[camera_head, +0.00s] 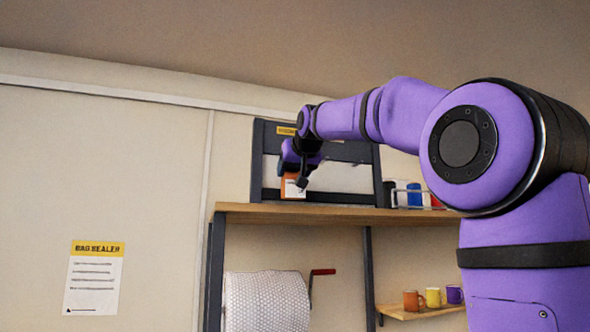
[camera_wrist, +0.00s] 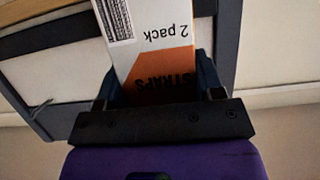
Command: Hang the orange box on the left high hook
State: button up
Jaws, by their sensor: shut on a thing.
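The orange box (camera_head: 291,186) has a white label and shows in the head view in front of the dark rack, just above the wooden shelf. In the wrist view the box (camera_wrist: 153,62) is orange and white, with "2 pack" and "STRAPS" upside down. My gripper (camera_head: 299,170) is shut on the box; the fingers stand on both sides of it in the wrist view (camera_wrist: 160,90). The dark rack frame (camera_head: 258,160) stands on the shelf with a yellow label on its top bar. I cannot make out the left high hook; my arm covers part of the rack.
The wooden shelf (camera_head: 330,214) runs under the rack. Blue, red and dark items, including a blue one (camera_head: 414,195), stand at its right. Below are a bubble-wrap roll (camera_head: 266,301) and several mugs, including an orange one (camera_head: 413,300). A bag sealer notice (camera_head: 94,279) hangs at left.

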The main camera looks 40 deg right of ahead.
jog(key=shift+w+d+f, duration=0.1)
jog(key=shift+w+d, duration=0.15)
jog(key=shift+w, duration=0.6)
jog(key=shift+w+d+f, duration=0.1)
jog(key=shift+w+d, duration=0.15)
jog(key=shift+w, duration=0.6)
jog(key=shift+w+d+f, duration=0.1)
jog(key=shift+w+f, duration=0.15)
jog(key=shift+w, duration=0.25)
jog(key=shift+f, duration=0.1)
jog(key=o, duration=1)
jog(key=shift+o, duration=0.2)
